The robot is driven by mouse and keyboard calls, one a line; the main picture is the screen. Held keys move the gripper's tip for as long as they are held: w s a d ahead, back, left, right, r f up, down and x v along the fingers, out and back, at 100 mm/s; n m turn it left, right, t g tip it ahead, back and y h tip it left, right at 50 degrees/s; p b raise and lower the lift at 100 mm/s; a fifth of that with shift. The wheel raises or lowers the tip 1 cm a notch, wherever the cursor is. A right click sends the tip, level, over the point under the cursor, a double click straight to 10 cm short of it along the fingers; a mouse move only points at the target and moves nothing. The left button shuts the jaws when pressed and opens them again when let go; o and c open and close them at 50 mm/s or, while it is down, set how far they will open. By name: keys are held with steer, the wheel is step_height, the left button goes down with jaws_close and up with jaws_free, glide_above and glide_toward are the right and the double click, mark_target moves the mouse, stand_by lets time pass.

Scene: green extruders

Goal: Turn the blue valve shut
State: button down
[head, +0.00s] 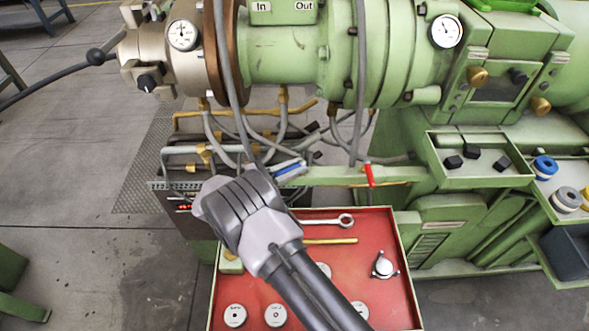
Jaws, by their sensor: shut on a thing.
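The blue valve (291,170) shows as a small blue handle below the hoses at the front of the green extruder, left of a red valve handle (369,175). My gripper (284,168) reaches in from the lower right over the red tray and is shut on the blue handle. My gripper's body and wrist hide part of the valve and most of the pipe around it. The handle's exact angle to the pipe is hard to tell.
Grey hoses (360,90) hang close above my gripper. A red tray (390,300) below holds a wrench (325,221) and several round parts. The green extruder (290,60) fills the back. A long lever (55,78) juts out at the left.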

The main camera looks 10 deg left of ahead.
stand_by(0.3)
steer(key=c, duration=1.4)
jaws_free()
steer(key=p+v, duration=0.2)
steer(key=v, duration=1.5)
steer(key=shift+s+a, duration=0.1)
steer(key=shift+a, duration=0.1)
